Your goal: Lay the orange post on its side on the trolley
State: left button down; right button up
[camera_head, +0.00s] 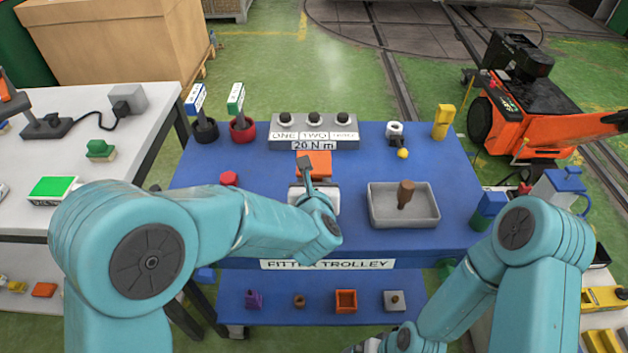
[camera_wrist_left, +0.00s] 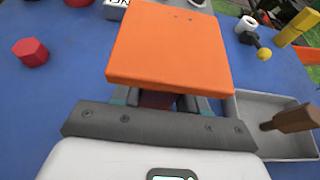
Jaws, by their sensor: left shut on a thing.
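The orange post (camera_head: 314,161) shows in the head view as an orange block behind my left gripper (camera_head: 306,172), over the middle of the blue trolley top (camera_head: 255,205). In the left wrist view the orange post (camera_wrist_left: 170,48) presents a broad flat face with small dark marks near its far edge. My left gripper (camera_wrist_left: 157,100) is shut on it, with the fingers mostly hidden under the block. I cannot tell whether the post touches the trolley. My right arm reaches down at the lower right; its gripper is out of view.
A grey tray (camera_head: 378,222) with a brown-handled tool (camera_head: 405,194) stands right of the post. A red hexagonal piece (camera_head: 229,178) lies to the left. The grey socket block (camera_head: 313,143) stands behind. The blue surface at front left is clear.

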pick_arm(q)
jog(key=shift+r, duration=0.15)
jog(key=shift+f+b, duration=0.2)
jog(key=shift+b, duration=0.1)
jog(key=c, duration=0.6)
grip_release()
jog(key=shift+s, duration=0.1)
jog(key=shift+r, duration=0.1)
jog(key=shift+r+p, duration=0.1)
jog(key=shift+p, duration=0.25)
jog(key=b+v, duration=0.1)
jog(key=v, duration=1.1)
